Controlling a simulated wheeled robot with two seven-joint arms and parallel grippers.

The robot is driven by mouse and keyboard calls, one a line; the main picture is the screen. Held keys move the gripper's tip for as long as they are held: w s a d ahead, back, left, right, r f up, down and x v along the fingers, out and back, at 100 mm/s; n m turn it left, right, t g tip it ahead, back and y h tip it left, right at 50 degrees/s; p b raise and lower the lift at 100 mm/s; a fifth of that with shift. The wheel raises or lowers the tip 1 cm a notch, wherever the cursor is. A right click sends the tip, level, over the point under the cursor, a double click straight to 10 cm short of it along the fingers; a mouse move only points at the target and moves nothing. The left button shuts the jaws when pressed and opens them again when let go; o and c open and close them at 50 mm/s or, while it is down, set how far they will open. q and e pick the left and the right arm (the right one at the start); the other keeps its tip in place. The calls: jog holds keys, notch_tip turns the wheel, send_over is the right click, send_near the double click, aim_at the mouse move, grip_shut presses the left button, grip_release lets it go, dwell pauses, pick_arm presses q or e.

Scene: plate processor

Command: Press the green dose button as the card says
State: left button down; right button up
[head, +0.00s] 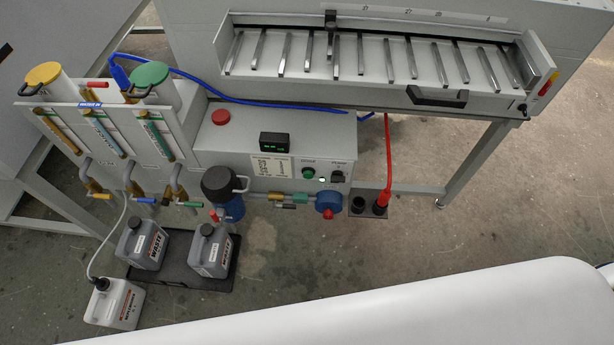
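The green button (309,172) sits on the front face of the grey control box, near its right end. A white card (271,167) with several printed lines is to its left; its text is too small to read. A small black display (275,142) with green digits stands above the card; the digits are not legible. A black switch (337,176) is just right of the green button, and a small lit green spot shows between them, slightly lower. Neither of my grippers is in view, and nothing touches the button.
A red button (221,117) is on the control box top. Pipes with a dark blue filter (222,191) and a blue round part (328,203) run below the panel. A red hose (388,160) hangs at right. Grey jugs (146,245) stand on a black tray.

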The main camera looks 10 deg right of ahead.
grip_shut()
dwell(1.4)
